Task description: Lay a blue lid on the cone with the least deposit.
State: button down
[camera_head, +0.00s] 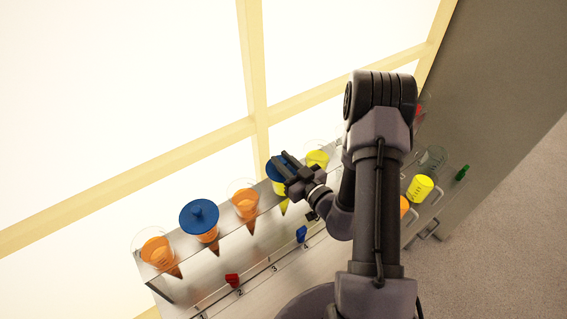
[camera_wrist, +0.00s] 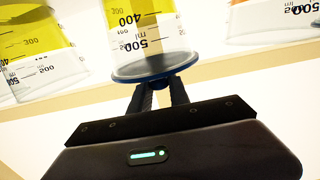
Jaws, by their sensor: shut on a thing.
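My gripper (camera_head: 290,168) is shut on a blue lid (camera_head: 273,171) above a cone with yellow liquid in the shelf. In the wrist view my gripper (camera_wrist: 160,88) has its fingers together below the lid (camera_wrist: 155,68), which lies across the rim of that yellow cone (camera_wrist: 140,25). The lid looks level with the rim; I cannot tell whether its weight rests there. Another blue lid (camera_head: 199,214) covers an orange cone further left. Open cones are an orange one (camera_head: 157,252), a second orange one (camera_head: 245,204) and a yellow one (camera_head: 318,158). Deposits are hard to compare.
A red clip (camera_head: 232,281) and a blue clip (camera_head: 301,234) sit along the numbered front strip (camera_head: 255,281). A yellow vessel (camera_head: 420,188) and a small green object (camera_head: 462,173) are right of my arm. Neighbouring cones stand close on both sides of my gripper.

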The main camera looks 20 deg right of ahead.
jog(key=c, duration=1.2)
grip_release()
jog(key=shift+c, duration=0.2)
